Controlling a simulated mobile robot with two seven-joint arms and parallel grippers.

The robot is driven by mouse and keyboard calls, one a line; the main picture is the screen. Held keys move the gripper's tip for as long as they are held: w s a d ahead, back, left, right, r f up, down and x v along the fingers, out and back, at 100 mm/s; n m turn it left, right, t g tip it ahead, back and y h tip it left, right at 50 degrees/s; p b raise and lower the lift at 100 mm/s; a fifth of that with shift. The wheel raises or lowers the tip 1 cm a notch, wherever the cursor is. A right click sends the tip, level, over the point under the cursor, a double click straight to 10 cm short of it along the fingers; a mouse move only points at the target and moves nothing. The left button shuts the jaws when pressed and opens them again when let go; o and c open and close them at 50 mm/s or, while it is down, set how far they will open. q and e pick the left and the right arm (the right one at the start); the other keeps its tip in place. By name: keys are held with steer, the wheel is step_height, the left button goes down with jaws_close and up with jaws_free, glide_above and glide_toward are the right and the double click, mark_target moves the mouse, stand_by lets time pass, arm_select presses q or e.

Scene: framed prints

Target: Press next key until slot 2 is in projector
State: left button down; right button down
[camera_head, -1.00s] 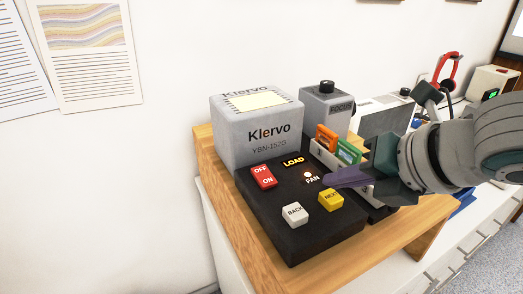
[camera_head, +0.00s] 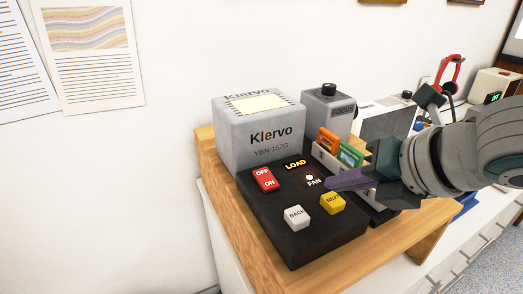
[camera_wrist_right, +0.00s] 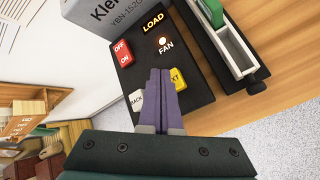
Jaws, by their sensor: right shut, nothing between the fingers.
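The grey Klervo projector (camera_head: 258,128) stands on a wooden stand, with a black control panel in front (camera_head: 270,215). The yellow NEXT key (camera_head: 332,203) is on the panel, right of the white BACK key (camera_head: 297,217). A slide tray (camera_head: 325,155) beside the projector holds an orange slide (camera_head: 328,141) and a green slide (camera_head: 350,156). My right gripper (camera_head: 330,182) is shut and empty, its purple fingertips above the panel near the NEXT key. In the right wrist view the fingers (camera_wrist_right: 160,82) partly cover the NEXT key (camera_wrist_right: 178,78). My left gripper is out of view.
A red ON/OFF switch (camera_head: 264,179), a LOAD label (camera_head: 296,164) and a lit FAN light (camera_head: 310,178) are on the panel. A grey FOCUS box (camera_head: 328,112) stands behind.

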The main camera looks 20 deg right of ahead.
steer(key=shift+f, duration=0.15)
stand_by(0.7)
steer(key=shift+f, duration=0.3)
